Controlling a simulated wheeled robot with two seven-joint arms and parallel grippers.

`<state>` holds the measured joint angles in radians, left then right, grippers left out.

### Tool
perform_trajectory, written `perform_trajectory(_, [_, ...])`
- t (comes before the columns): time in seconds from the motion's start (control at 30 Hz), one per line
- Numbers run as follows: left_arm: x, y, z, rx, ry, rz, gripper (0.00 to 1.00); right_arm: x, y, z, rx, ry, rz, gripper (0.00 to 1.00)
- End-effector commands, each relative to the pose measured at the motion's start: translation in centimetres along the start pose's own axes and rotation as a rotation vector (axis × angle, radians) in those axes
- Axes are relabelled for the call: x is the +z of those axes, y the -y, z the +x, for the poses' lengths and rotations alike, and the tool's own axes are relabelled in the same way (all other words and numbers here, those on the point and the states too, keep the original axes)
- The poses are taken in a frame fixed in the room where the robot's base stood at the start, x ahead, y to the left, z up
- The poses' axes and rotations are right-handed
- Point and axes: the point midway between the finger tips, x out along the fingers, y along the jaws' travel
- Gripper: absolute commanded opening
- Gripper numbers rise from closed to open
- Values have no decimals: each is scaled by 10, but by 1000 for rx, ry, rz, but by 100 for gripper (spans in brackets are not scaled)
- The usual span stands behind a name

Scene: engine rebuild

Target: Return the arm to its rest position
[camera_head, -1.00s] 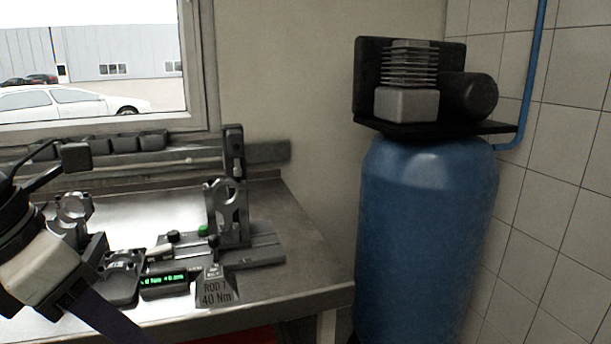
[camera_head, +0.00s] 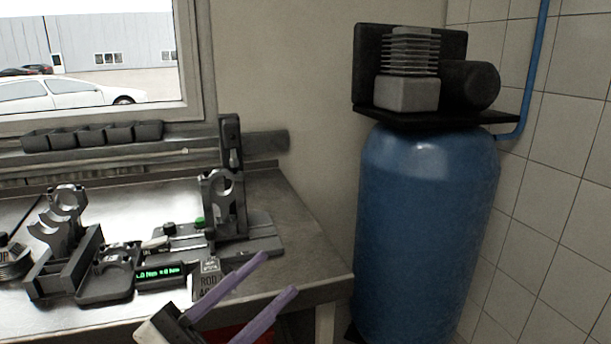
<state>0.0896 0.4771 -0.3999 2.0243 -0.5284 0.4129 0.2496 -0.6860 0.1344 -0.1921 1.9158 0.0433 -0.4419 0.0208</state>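My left gripper (camera_head: 279,273) shows at the bottom of the head view, at the front edge of the metal bench (camera_head: 318,272). Its two purple fingers point up and to the right and stand apart, with nothing between them. One finger partly covers the small "ROD" sign (camera_head: 208,283). Most of my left arm is below the picture. My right gripper is not in view.
A green-lit readout (camera_head: 160,273) stands on the bench. A grey fixture (camera_head: 240,226) holds an upright connecting rod (camera_head: 222,186); more rods (camera_head: 66,207) stand at left in a black holder. A blue compressor tank (camera_head: 425,230) stands right of the bench.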

Motion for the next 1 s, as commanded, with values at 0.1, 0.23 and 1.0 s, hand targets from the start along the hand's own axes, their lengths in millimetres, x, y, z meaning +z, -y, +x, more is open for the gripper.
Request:
perform_trajectory(0.1, [74, -30, -52, -119, 322, -217, 38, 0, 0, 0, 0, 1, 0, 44])
perform_trajectory(0.23, [129, -78, -121, -185, 625, -402, 38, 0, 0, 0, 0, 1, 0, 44])
perform_trajectory(1.0, [123, -294, -378, -177, 1496, -963, 38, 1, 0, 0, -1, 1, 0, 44])
